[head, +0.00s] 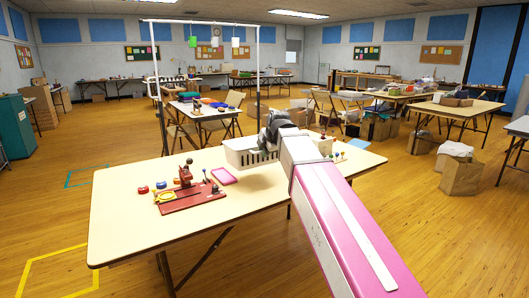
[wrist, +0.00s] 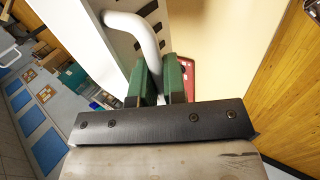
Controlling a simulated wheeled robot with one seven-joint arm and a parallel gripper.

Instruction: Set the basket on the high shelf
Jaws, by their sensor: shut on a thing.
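The white slotted basket (head: 243,154) is near the far edge of the front table in the head view. In the wrist view its white wall (wrist: 118,45) and thick curved handle (wrist: 135,24) fill the upper middle. My gripper (wrist: 164,78) has its green fingers on either side of the handle, shut on it. In the head view my gripper (head: 273,130) is partly hidden behind my arm at the basket's right end. I cannot tell whether the basket touches the table. I cannot make out a high shelf with certainty.
The front table (head: 130,220) holds a red board with tools (head: 190,195), a pink tray (head: 224,176) and small coloured pieces left of my arm. A white frame (head: 200,21) with hanging tags rises behind it. Paper bags (head: 462,176) stand on the floor at right.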

